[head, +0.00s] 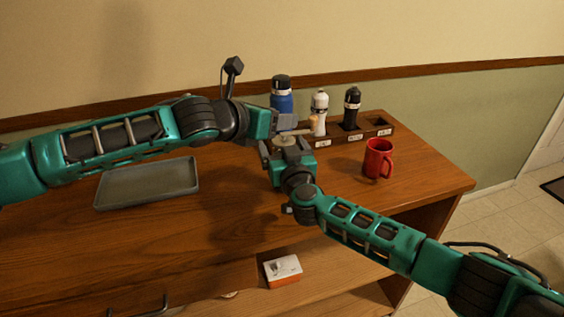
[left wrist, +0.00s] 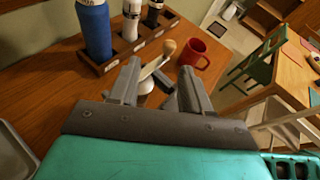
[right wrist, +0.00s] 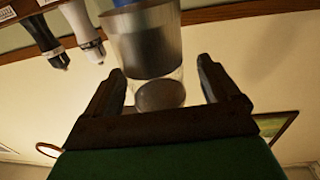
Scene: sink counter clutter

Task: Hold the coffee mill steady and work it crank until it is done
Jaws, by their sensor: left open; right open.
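The coffee mill (head: 287,141) stands on the wooden counter, mostly hidden between my two grippers in the head view. Its crank with a light wooden knob (left wrist: 169,46) extends from the top in the left wrist view.
A dark rack (head: 376,131) behind holds a blue bottle (head: 281,104), a white bottle (head: 320,106) and a black bottle (head: 351,105). A red mug (head: 377,160) stands to the right. A grey tray (head: 150,184) lies left. A small box (head: 283,270) sits on the lower shelf.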

